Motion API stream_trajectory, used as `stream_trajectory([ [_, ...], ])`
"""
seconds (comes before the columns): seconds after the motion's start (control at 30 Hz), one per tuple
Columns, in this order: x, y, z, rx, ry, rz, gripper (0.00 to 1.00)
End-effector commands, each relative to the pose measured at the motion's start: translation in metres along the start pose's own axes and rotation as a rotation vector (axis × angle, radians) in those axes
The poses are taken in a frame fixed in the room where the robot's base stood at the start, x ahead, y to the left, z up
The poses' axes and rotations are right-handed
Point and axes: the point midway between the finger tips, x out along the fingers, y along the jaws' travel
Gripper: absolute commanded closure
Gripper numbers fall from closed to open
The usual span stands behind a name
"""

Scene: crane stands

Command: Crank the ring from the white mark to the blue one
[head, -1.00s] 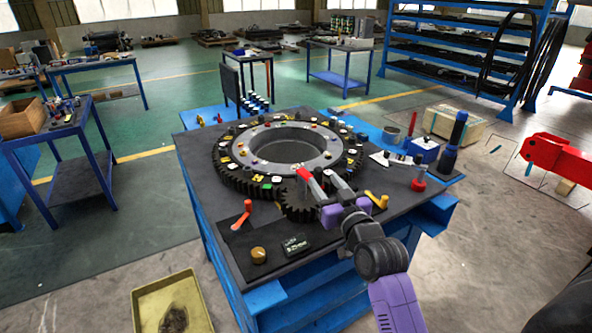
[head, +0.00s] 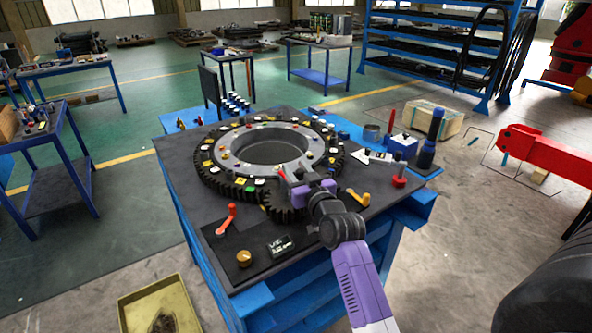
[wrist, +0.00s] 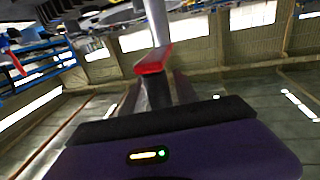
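The large toothed ring (head: 217,181) lies flat on the workbench, with coloured markers around its top, including a white one (head: 259,181). I cannot single out a blue mark on it. A small dark gear (head: 275,211) meshes with the ring's near edge. A crank with a red part (head: 281,175) is above this gear, and its red end shows in the wrist view (wrist: 154,59). My gripper (head: 294,178) is at the crank, its fingers on both sides of a dark post under the red end. It appears shut on the crank handle; the contact is partly hidden.
On the bench (head: 187,170) are an orange-red lever (head: 227,220), a brass knob (head: 244,259), a small display (head: 281,246), a yellow lever (head: 360,198) and a red knob (head: 400,180). A yellow bin (head: 124,314) stands on the floor at front left.

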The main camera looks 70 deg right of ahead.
Motion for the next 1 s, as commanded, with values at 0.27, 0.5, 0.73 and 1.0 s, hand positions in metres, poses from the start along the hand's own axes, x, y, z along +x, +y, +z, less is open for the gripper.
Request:
stream_trajectory([
  [0.27, -0.0002, 0.0001, 0.0000, 0.000, 0.000, 0.000, 1.00],
  [0.5, -0.0003, 0.0001, 0.0001, 0.000, 0.000, 0.000, 1.00],
  [0.73, -0.0004, 0.0001, 0.0001, 0.000, 0.000, 0.000, 1.00],
  [1.0, -0.0004, 0.0002, 0.0002, 0.000, 0.000, 0.000, 1.00],
])
